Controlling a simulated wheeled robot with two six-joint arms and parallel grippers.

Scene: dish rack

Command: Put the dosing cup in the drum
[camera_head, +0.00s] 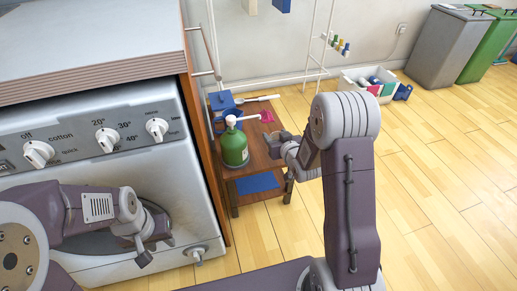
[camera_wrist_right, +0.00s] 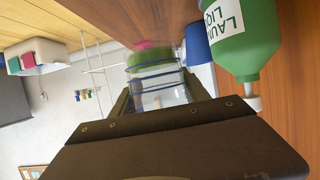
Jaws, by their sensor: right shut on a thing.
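My right gripper (camera_wrist_right: 160,92) is shut on a clear cup with blue bands, the dosing cup (camera_wrist_right: 162,97), in the right wrist view. Green shows at the cup's far end; I cannot tell if it is inside or behind. In the head view my right gripper (camera_head: 280,147) is over the wooden shelf's edge, right of the green bottle; the cup is not clear there. The washer (camera_head: 190,215) stands at left. My left gripper (camera_head: 141,250) is in front of its round door area, fingers too small to judge. My left arm hides most of the drum opening.
A green pump bottle (camera_head: 235,150) stands on the wooden shelf (camera_head: 258,143), with a blue container (camera_head: 222,104) behind it. A white bin (camera_head: 369,82) of bottles, a grey bin (camera_head: 446,50) and a green bin (camera_head: 488,50) stand farther right. Floor at right is clear.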

